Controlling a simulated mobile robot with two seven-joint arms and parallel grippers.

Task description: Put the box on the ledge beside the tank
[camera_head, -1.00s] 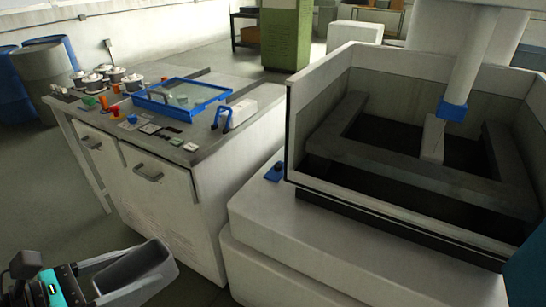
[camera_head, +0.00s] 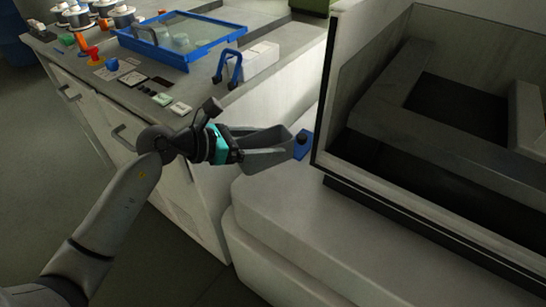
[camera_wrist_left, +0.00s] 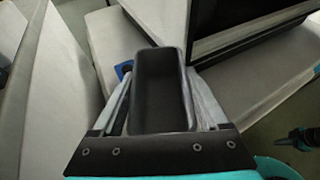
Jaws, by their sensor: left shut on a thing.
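A dark grey open-topped box (camera_wrist_left: 162,92) sits between the fingers of my left gripper (camera_wrist_left: 160,100) in the left wrist view. It looks empty. In the head view the left gripper (camera_head: 268,148) is shut on this box (camera_head: 266,157), partly hidden by the fingers. It is over the near-left corner of the pale ledge (camera_head: 300,215), close to the tank (camera_head: 335,95). I cannot tell the gap below the box. A dark and teal part at the right of the left wrist view may be my right gripper (camera_wrist_left: 298,139); its jaws are unclear.
A blue piece with a black knob (camera_head: 303,146) is on the ledge, right by the box. A white cabinet (camera_head: 130,135) stands left, carrying a blue-framed tray (camera_head: 183,40), a white block (camera_head: 258,60) and small parts. The ledge's front stretch is bare.

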